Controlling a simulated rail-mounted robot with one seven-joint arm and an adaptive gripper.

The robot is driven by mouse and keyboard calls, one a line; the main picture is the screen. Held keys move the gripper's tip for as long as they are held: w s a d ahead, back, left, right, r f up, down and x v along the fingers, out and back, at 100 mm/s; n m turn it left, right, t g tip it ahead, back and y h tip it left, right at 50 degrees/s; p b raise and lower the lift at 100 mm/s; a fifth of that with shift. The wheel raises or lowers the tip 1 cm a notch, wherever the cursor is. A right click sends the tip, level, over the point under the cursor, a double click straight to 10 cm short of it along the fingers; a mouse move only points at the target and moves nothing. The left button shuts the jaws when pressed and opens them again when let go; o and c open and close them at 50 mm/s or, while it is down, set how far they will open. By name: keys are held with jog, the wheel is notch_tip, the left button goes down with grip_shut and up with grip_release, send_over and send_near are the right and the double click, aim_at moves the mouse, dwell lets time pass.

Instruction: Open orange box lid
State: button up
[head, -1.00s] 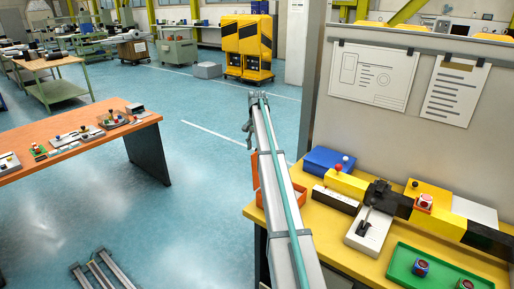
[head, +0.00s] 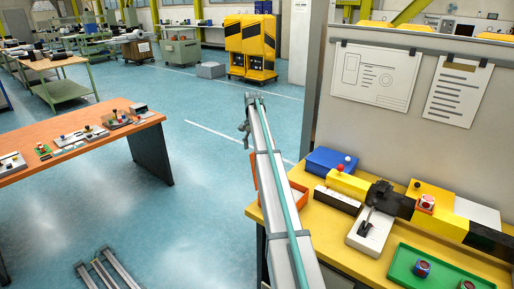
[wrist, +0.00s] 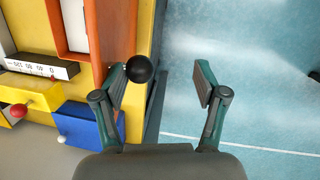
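The orange box (head: 299,194) stands at the left end of the yellow workbench, partly hidden behind my arm in the head view. Its white inside (wrist: 76,25) shows in the wrist view. An orange panel, apparently the lid (head: 254,170), shows left of my arm, raised. In the wrist view the lid (wrist: 103,35) stands along the box's right side. A black ball knob (wrist: 139,69) lies beside my gripper's left finger, between the two fingers. My gripper (wrist: 159,76) is open, with a wide gap right of the knob. Contact with the knob cannot be told.
A blue box (head: 328,161) and a white scale strip (wrist: 36,66) sit close to the orange box. A yellow-black gate bar (head: 400,204), a lever unit (head: 370,229) and a green tray (head: 410,268) are further right. Open floor lies left of the bench.

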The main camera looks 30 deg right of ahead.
jog(key=w+a+r+t+p, duration=0.1)
jog(key=w+a+r+p, duration=0.2)
jog(key=w, duration=0.5)
jog(key=shift+a+r+p, duration=0.35)
jog(key=shift+a+p, duration=0.2)
jog(key=shift+p, duration=0.55)
jog(key=shift+w, duration=0.1)
